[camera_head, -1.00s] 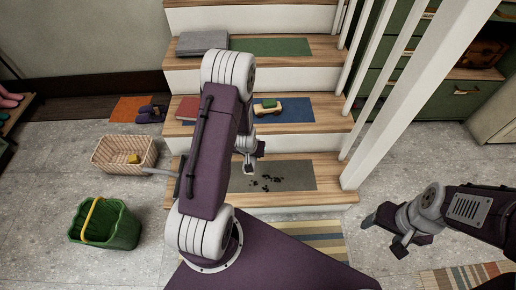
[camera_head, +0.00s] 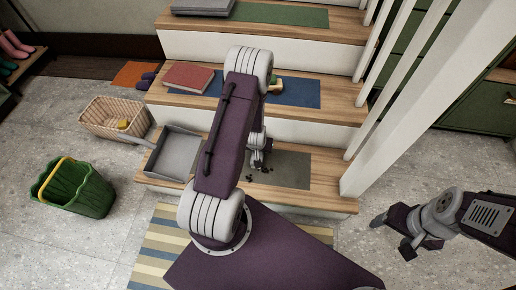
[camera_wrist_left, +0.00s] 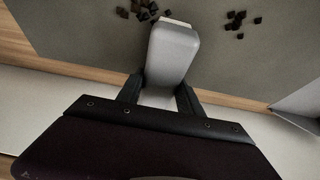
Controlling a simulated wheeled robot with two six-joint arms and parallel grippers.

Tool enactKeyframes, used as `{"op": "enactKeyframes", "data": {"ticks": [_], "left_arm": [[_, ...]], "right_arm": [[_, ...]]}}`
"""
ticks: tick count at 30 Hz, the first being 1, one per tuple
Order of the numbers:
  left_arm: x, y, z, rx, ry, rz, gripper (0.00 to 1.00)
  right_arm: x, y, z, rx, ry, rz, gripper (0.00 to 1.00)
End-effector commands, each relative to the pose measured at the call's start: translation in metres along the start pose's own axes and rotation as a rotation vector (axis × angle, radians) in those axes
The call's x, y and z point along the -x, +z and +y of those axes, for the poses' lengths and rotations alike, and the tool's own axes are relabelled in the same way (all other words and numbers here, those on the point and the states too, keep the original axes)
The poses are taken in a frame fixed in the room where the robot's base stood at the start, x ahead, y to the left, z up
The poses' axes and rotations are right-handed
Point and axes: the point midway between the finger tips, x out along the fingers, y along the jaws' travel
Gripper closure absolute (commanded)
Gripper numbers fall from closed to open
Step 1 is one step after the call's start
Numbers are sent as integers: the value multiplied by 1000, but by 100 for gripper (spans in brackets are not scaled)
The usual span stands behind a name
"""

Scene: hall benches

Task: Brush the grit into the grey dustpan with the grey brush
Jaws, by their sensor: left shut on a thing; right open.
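The grey dustpan (camera_head: 177,152) rests on the left of the lowest step. Its handle points left past the step's edge. A grey corner at the right of the left wrist view (camera_wrist_left: 302,100) looks like part of it. My left gripper (camera_wrist_left: 160,88) is shut on the grey brush (camera_wrist_left: 173,48), over the grey mat right of the dustpan. Dark grit (camera_wrist_left: 137,10) lies on the mat in two clusters, one on each side of the brush; some also shows in the head view (camera_head: 249,177). My arm hides part of the mat. My right gripper (camera_head: 391,234) is open and empty over the floor.
The second step holds a red book (camera_head: 188,77), a blue mat (camera_head: 300,93) and a partly hidden toy. A wicker basket (camera_head: 107,118) and a green bucket (camera_head: 78,188) stand on the floor at left. White posts (camera_head: 410,110) edge the stairs at right.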

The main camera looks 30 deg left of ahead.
Motion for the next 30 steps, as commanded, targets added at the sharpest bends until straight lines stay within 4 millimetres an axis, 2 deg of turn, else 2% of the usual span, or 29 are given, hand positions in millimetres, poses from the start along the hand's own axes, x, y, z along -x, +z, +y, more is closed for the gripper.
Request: {"op": "enactKeyframes", "data": {"ticks": [1,7,14,16,21,30], "left_arm": [[4,-1,15,-12,5,0,100],[5,-1,58,-11,6,-1,100],[8,-1,107,-11,5,-2,100],[26,-9,107,-5,3,-3,100],[45,-17,106,-5,2,-3,100],[48,-19,106,-5,3,-2,100]], "right_arm": [[3,-1,0,0,0,2,30],[6,-2,0,0,0,3,30],[18,-3,0,0,0,3,30],[38,-4,-1,0,0,2,30],[60,-7,-1,0,0,3,30],[64,-7,-1,0,0,3,30]]}}
